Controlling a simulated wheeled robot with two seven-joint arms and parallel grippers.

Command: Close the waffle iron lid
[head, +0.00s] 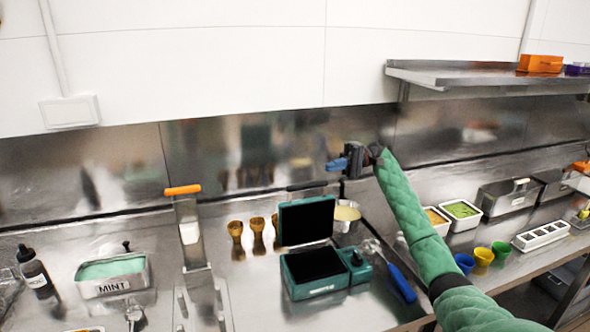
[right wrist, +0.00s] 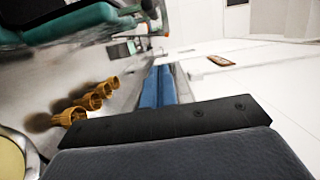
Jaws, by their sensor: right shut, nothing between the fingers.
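The waffle iron is green with black plates and stands on the steel counter in the head view. Its lid (head: 306,220) is raised, standing nearly upright at the back of the base (head: 314,272). My right gripper (head: 335,165) has blue fingers and is shut and empty. It hangs in the air above the lid's top edge and a little to its right, apart from it. In the right wrist view the closed blue fingers (right wrist: 158,87) show at the middle, and a green part of the waffle iron (right wrist: 75,24) shows at top left. My left gripper is out of view.
Several brown cones (head: 257,236) stand left of the lid. A round tub (head: 345,212) sits behind the iron, and a blue-handled tool (head: 402,285) lies to its right. A mint tub (head: 112,276) is at left. A steel shelf (head: 450,75) juts out at upper right.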

